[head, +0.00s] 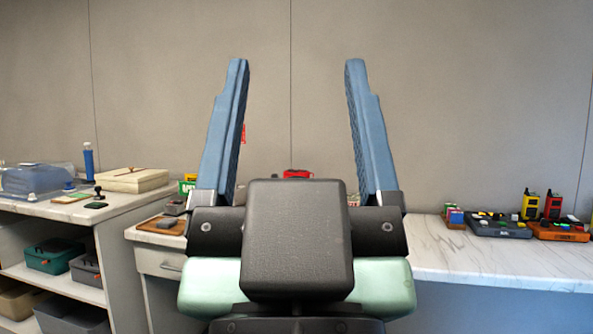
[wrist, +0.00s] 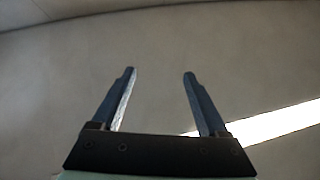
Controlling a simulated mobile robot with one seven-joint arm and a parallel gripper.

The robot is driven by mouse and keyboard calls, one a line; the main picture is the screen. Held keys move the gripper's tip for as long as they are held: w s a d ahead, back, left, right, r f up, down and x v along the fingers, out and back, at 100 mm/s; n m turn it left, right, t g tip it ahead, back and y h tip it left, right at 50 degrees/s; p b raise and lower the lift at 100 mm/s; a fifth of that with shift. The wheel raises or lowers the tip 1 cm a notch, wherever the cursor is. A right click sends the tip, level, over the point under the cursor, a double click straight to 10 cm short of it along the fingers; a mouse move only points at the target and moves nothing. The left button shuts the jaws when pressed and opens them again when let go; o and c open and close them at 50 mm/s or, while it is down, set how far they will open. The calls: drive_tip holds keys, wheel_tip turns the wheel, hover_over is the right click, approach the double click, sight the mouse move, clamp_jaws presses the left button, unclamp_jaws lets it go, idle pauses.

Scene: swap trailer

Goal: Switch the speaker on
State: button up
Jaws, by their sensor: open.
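My gripper (head: 296,80) fills the middle of the head view, with two blue fingers pointing up and spread wide apart. It is open and nothing is between the fingers. In the wrist view my gripper (wrist: 160,78) also shows open and empty, in front of plain grey surface. I cannot pick out a speaker for sure. A small red object (head: 298,174) shows just above my gripper's dark body, mostly hidden behind it. A bit of another red thing shows beside the left finger.
A marble-topped counter (head: 440,262) runs along the wall. At its right are a dark tray (head: 500,231), an orange tray (head: 560,236) and yellow and red radios (head: 530,206). At left, a shelf unit (head: 60,211) holds bins, a beige box (head: 132,181) and a blue bottle (head: 88,160).

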drive_tip(key=shift+w, duration=0.2)
drive_tip(key=shift+c, duration=0.6)
clamp_jaws()
idle(1.0)
